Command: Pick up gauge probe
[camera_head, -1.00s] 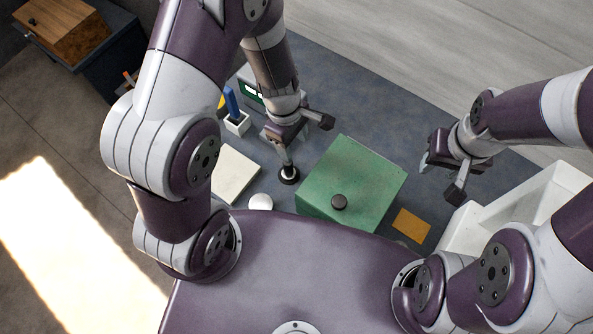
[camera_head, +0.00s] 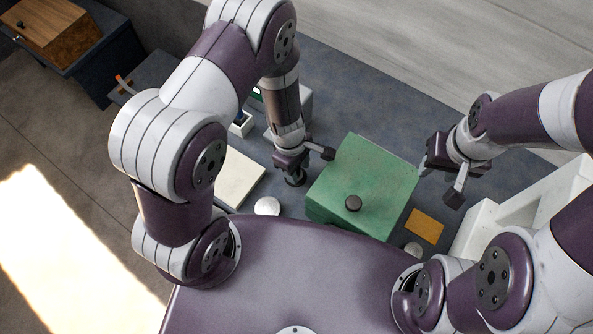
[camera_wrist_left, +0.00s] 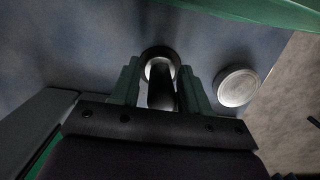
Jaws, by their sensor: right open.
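The gauge probe (camera_wrist_left: 162,94) is a dark upright shaft on a round black base (camera_head: 295,179), left of the green block. In the left wrist view it stands between the two fingers of my left gripper (camera_wrist_left: 160,88). In the head view my left gripper (camera_head: 298,172) is low over the base and hides most of the probe. Whether the fingers touch the shaft is not clear. My right gripper (camera_head: 438,181) is open and empty, right of the green block.
A silver disc (camera_head: 267,206), a white pad (camera_head: 240,178) and a white holder (camera_head: 241,126) lie to the left. An orange plate (camera_head: 425,226) and white bin (camera_head: 477,228) are right.

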